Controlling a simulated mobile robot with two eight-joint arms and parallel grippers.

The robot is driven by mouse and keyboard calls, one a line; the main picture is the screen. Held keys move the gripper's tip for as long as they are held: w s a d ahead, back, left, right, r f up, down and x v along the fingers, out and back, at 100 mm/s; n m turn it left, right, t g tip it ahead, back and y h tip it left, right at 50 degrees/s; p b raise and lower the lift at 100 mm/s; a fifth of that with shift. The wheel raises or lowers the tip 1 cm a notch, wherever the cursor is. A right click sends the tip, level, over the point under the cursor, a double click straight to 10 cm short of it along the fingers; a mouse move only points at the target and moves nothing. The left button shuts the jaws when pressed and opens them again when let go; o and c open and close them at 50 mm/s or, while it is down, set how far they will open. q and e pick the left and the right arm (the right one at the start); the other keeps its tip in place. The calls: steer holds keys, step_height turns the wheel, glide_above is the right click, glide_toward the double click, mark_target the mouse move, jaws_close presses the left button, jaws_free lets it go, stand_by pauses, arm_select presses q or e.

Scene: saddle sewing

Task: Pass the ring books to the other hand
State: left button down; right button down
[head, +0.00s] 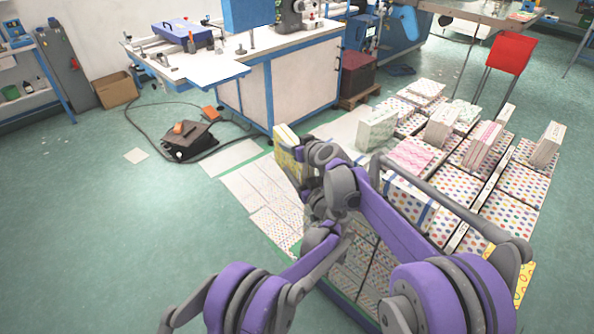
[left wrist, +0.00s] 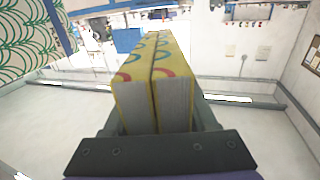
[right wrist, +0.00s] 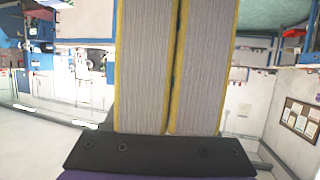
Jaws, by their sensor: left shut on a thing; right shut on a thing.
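Two yellow-covered ring books (head: 287,150) are held side by side, off the floor, near the middle of the head view. In the left wrist view, the ring books (left wrist: 155,85) have coloured arcs on their covers and pale page edges. In the right wrist view, the ring books (right wrist: 172,65) show ribbed pale page edges with yellow covers. My right gripper (head: 305,160) is shut on them. My left gripper (left wrist: 155,115) is also shut on them; its fingers are largely hidden by the arms in the head view.
Several patterned stacks (head: 480,145) stand on dotted boxes (head: 505,215) at right. A white workbench (head: 290,85) stands behind, with a red chair (head: 511,52) at the back right. A black device (head: 187,138) with cables lies on the green floor, which is open at left.

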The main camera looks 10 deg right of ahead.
steer(key=shift+c, duration=0.7)
jaws_free()
steer(key=v, duration=1.2)
steer(key=s+d+f+m+h, duration=0.2)
steer(key=s+d, duration=0.1)
steer(key=s, duration=0.4)
steer(key=s+d+f+m+g+h, duration=0.1)
steer(key=s+d+f, duration=0.25)
steer(key=s, duration=0.45)
steer(key=s+d+f+m+h, duration=0.2)
steer(key=s+d, duration=0.2)
steer(key=s, duration=0.3)
steer(key=s+a+f+g, duration=0.3)
steer(key=s+f+g, duration=0.3)
steer(key=s, duration=0.8)
step_height(320, 180, down, 2)
steer(key=shift+a+f, duration=0.25)
